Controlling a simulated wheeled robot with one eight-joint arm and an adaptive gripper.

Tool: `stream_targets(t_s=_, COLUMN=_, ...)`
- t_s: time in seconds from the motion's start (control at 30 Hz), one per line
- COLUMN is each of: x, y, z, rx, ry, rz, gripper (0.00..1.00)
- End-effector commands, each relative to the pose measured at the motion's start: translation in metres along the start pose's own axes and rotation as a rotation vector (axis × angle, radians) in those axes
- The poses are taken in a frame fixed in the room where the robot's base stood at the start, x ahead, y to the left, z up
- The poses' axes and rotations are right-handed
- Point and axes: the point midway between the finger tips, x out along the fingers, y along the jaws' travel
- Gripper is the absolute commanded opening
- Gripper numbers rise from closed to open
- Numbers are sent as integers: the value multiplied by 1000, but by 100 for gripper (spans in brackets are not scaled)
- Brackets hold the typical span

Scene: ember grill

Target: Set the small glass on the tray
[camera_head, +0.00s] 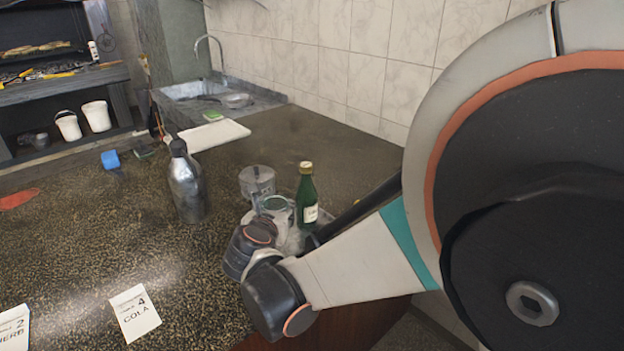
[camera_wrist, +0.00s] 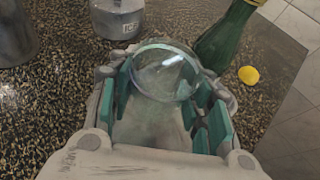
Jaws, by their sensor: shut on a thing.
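The small clear glass (camera_wrist: 166,72) is between the green-padded fingers of my gripper (camera_wrist: 163,92), which is shut on it. In the head view the glass (camera_head: 277,204) looks roughly upright, its rim showing above my gripper (camera_head: 285,228). The fingers and wrist hide most of its lower part, and I cannot tell whether its base touches the counter. No tray can be made out for certain. A flat white board (camera_head: 212,135) lies on the counter near the sink.
A green bottle (camera_head: 307,197) and a grey ice pot (camera_head: 257,181) stand close to the glass. A metal shaker (camera_head: 186,184) stands to the left. A yellow lemon (camera_wrist: 249,75) lies right of the bottle. A COLA card (camera_head: 135,312) lies in front.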

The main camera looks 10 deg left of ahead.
Motion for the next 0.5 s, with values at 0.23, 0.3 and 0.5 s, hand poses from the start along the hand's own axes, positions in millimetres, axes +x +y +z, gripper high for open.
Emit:
stream_targets(t_s=0.23, x=3, y=0, z=-14, rx=-1, ry=0, rz=3, gripper=18)
stream_targets(t_s=0.3, x=6, y=0, z=-23, rx=-2, ry=0, rz=4, gripper=18)
stream_targets(t_s=0.5, x=11, y=0, z=-48, rx=-4, ry=0, rz=9, gripper=18)
